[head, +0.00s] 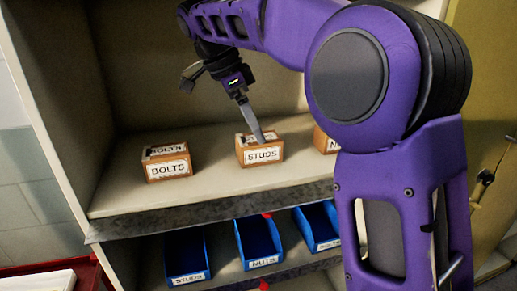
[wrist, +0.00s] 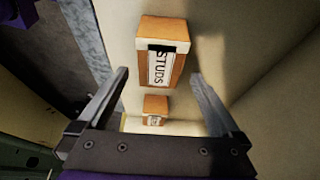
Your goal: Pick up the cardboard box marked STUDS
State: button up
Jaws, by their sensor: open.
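The cardboard box marked STUDS (head: 262,156) sits upright on the upper shelf, in the middle of a row of boxes. In the wrist view the STUDS box (wrist: 165,40) lies ahead, between the lines of my two fingers. My gripper (head: 261,138) is open and points down, with a fingertip showing at the top of the box in the head view. In the wrist view the fingers stand apart with nothing gripped between them. I cannot tell whether a finger touches the box.
A box marked BOLTS (head: 168,168) stands to the left. Another box (head: 325,141) at the right is partly hidden by my arm. Blue bins, including one marked NUTS (head: 258,242), sit on the lower shelf. The cabinet's left side wall (head: 40,110) bounds the shelf.

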aim_at(259, 148)
jog(key=shift+x, duration=2.3)
jog(key=shift+f+b, duration=0.25)
jog(key=shift+b, duration=0.1)
grip_shut()
